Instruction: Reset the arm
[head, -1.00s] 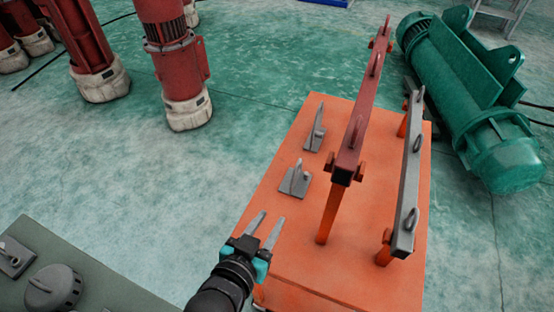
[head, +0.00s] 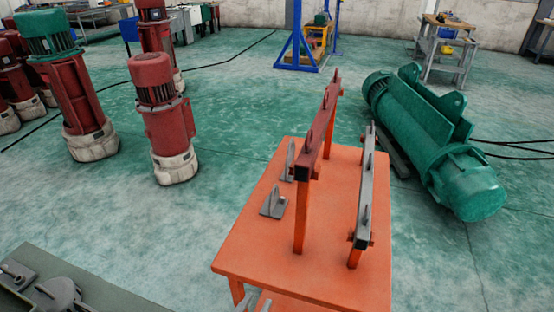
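My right gripper is not in view. On the table, a red beam (head: 320,135) and a grey beam (head: 366,185) rest on orange supports. Two small grey brackets (head: 274,203) (head: 290,160) stand left of the red beam.
Red motors (head: 165,130) stand at left, one green-topped (head: 75,95). A large green hoist (head: 430,140) lies right of the table. A grey-green surface with metal parts (head: 95,295) fills the lower left corner. Open floor lies between motors and table.

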